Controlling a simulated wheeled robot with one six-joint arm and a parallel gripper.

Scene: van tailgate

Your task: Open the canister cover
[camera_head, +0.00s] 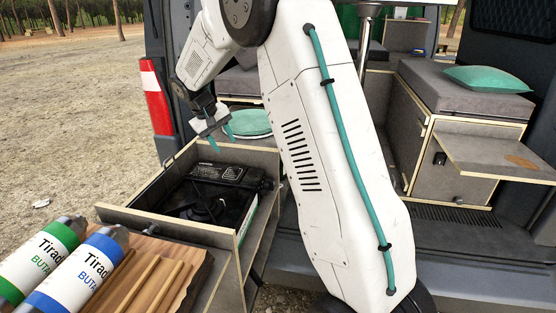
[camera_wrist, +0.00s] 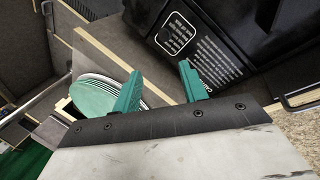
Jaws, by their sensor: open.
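A black camping stove (camera_head: 205,205) sits in the open wooden drawer. Its canister cover (camera_head: 225,172), a black panel with white printed text, is on the far side and looks closed. In the wrist view the cover (camera_wrist: 215,55) fills the upper right, its label facing the camera. My gripper (camera_head: 221,141) is above the cover, with its teal fingers open and empty. In the wrist view the gripper (camera_wrist: 160,75) has its fingers spread, with the right fingertip near the cover's edge. I cannot tell whether they touch.
Two Butane canisters, one green-banded (camera_head: 45,258) and one blue-banded (camera_head: 80,275), lie on a wooden board (camera_head: 165,280) at the lower left. The drawer walls (camera_head: 170,223) surround the stove. A stack of plates (camera_head: 250,123) stands behind the drawer. Wooden cabinets (camera_head: 470,160) are at the right.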

